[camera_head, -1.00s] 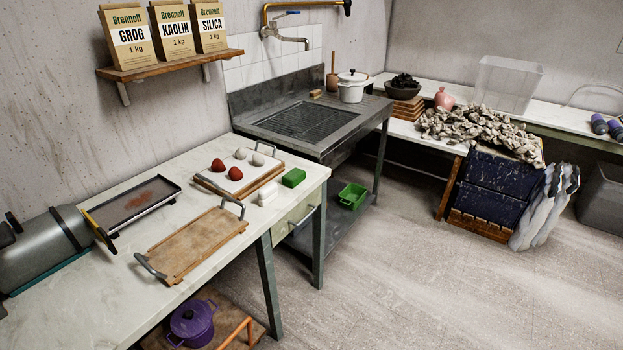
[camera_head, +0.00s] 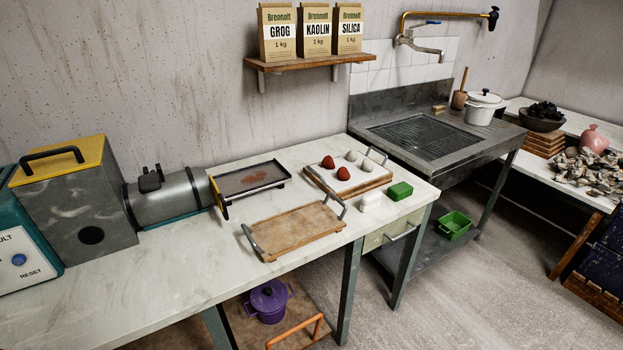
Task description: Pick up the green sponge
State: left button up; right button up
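The green sponge (camera_head: 400,191) is a small green block lying on the white worktop (camera_head: 180,275), near its right end. A white block (camera_head: 371,202) lies just to its left. Neither of my grippers shows in the head view, so nothing is seen near or touching the sponge.
Left of the sponge are a wooden tray with handles (camera_head: 295,231), a board with red and grey balls (camera_head: 341,184) and a dark tray (camera_head: 249,180). The sink unit (camera_head: 432,140) stands behind, a green basket (camera_head: 454,226) on its lower shelf. Open floor (camera_head: 480,300) lies at front right.

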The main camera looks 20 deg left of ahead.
aim_at(398, 192)
jog(key=z, duration=0.55)
jog(key=k, duration=0.65)
jog(key=z, duration=1)
jog(key=i, duration=3.05)
jog(key=u, duration=0.5)
